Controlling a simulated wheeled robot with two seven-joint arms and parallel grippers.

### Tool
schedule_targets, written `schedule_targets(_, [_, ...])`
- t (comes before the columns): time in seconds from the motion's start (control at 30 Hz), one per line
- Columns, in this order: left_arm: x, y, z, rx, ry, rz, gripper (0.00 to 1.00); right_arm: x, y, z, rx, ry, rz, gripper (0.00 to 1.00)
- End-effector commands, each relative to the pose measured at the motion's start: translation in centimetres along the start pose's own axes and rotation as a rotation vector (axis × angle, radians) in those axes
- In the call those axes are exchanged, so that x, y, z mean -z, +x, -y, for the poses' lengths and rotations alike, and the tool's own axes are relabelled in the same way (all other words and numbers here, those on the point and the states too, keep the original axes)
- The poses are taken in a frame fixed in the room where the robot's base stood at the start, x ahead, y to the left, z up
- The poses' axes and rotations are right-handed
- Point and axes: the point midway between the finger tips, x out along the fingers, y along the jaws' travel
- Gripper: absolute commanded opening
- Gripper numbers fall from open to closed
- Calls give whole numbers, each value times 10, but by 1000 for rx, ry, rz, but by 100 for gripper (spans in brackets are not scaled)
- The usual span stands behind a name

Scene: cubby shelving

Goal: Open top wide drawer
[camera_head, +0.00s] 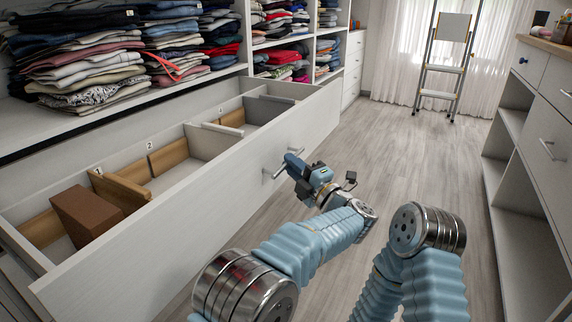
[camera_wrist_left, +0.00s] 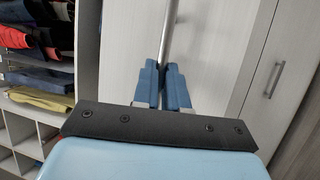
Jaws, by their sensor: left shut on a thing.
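The top wide drawer (camera_head: 190,220) stands pulled out from the cabinet below the clothes shelves, its compartments showing from above in the head view. Its bar handle (camera_head: 275,171) is on the front face. My left gripper (camera_head: 291,160) is at the handle with its fingers closed around the bar. In the left wrist view the blue fingers of the left gripper (camera_wrist_left: 161,85) are shut on the metal handle bar (camera_wrist_left: 170,30), with the pale drawer front behind. My right gripper is not in view; part of my right arm shows at the lower right.
A brown box (camera_head: 86,215) lies in the drawer's near compartment, among wooden dividers (camera_head: 120,190). Folded clothes (camera_head: 85,70) fill the shelves above. A cabinet (camera_head: 540,130) stands at right and a stepladder (camera_head: 445,60) at the back. The floor (camera_head: 410,150) between is clear.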

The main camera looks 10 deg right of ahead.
Motion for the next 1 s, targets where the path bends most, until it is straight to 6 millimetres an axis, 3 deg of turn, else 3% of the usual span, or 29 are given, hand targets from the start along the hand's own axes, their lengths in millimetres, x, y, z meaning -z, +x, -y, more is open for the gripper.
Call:
schedule_targets(0.37, [-1,-2,1,2,2,1,0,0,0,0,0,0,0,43])
schedule_targets(0.4, [-1,-2,1,2,2,1,14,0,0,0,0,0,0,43])
schedule_targets(0.57, [-1,-1,1,1,1,1,38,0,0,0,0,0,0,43])
schedule_targets(0.87, [0,-1,-2,0,0,0,38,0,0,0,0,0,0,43])
schedule_targets(1.0, [1,3,-17,0,-3,0,38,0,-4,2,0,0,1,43])
